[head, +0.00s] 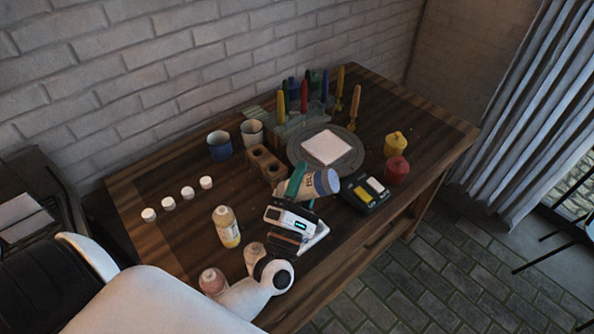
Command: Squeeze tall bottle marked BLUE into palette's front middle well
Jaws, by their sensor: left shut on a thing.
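My left gripper (303,192) is shut on a bottle (311,184) with dark lettering that starts like "BL"; the rest is hard to read. The bottle is tilted almost onto its side above the table, with its blue-grey end to the right. A green finger crosses the bottle's left part. The dark palette (349,197) lies just right of and below that end. It shows a yellow patch and a whitish patch. The bottle and gripper are close to its left side, and I cannot make out its front middle well. My right gripper is not in view.
A second bottle with yellow (228,229) stands left of my gripper. Red (397,171) and yellow (396,145) pots stand right. Small white caps (187,193) line the left.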

